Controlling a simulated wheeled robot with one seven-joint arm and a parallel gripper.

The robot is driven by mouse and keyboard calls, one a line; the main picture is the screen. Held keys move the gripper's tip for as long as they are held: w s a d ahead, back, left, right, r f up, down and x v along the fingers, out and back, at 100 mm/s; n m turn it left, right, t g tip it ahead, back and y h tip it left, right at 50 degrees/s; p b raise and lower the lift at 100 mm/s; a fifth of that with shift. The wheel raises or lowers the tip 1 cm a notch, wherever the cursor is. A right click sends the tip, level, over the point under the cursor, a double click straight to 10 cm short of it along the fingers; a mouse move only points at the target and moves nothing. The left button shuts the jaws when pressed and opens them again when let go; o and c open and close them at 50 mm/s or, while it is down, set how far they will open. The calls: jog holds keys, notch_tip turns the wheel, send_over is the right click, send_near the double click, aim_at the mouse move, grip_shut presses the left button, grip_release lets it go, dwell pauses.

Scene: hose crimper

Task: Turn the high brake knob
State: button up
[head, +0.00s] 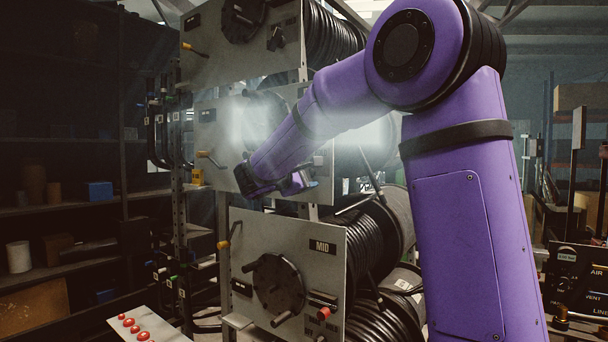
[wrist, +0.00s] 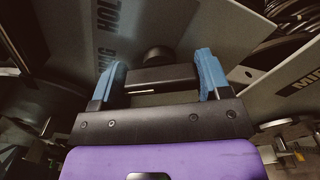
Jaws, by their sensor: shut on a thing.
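My gripper (head: 283,186) is at the lower right of the panel (head: 208,130) above the MID one in the head view.
The MID panel (head: 240,215) with its dark hub (head: 278,284) and red knob (head: 324,313) sits just below my gripper. Hose reels (head: 372,262) stand behind it. A yellow-handled lever (head: 203,154) sticks out at left. A board with red buttons (head: 148,326) is lower left.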

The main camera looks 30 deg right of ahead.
jog(key=shift+m, duration=0.3)
jog(key=m, duration=1.1)
jog(key=shift+f, duration=0.1)
jog(key=shift+m, duration=0.3)
dwell(0.4)
jog(key=o, duration=0.9)
jog(key=shift+o, duration=0.2)
jog(key=v, duration=1.1)
jog(key=shift+d, duration=0.1)
